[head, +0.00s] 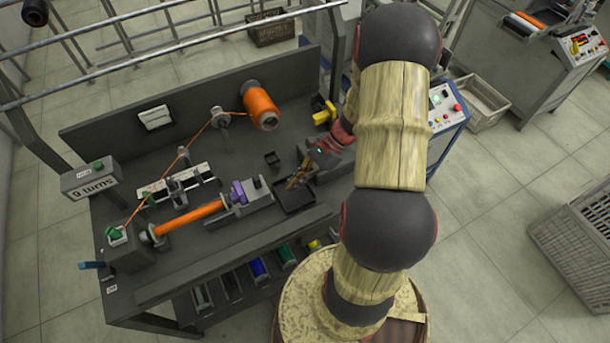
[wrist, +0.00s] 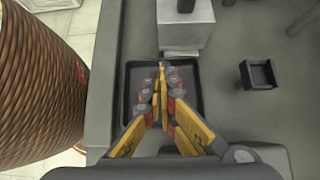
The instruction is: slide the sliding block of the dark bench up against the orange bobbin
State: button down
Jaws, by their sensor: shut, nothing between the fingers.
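The dark bench (head: 185,265) fills the left and middle of the head view. The orange bobbin (head: 195,217) lies level between a grey housing at the left and the sliding block (head: 258,197), a grey block with a purple part on its left. I cannot tell if block and bobbin touch. Part of a grey block with a dark knob, seemingly the sliding block, shows at the top of the wrist view (wrist: 185,28). My gripper (head: 291,186) is shut and empty, its fingertips (wrist: 162,66) over a black tray (wrist: 190,82), apart from the block.
A small black holder (head: 272,158) stands behind the tray; it also shows in the wrist view (wrist: 258,75). A large orange spool (head: 261,106) stands at the back, its thread running left over guides. Yellow parts (head: 324,112) lie near my arm.

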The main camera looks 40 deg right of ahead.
aim_at(251, 191)
jog(key=shift+w+a+b, duration=0.25)
jog(key=shift+w+a, duration=0.05)
jog(key=shift+a, duration=0.7)
jog(key=shift+w+a+b, duration=0.2)
jog(key=shift+w+a, duration=0.05)
jog(key=shift+a, duration=0.7)
jog(key=shift+w+a+p, duration=0.25)
jog(key=shift+a+p, duration=0.05)
jog(key=shift+a, duration=0.65)
jog(key=shift+w+a+p, duration=0.25)
jog(key=shift+a, duration=0.65)
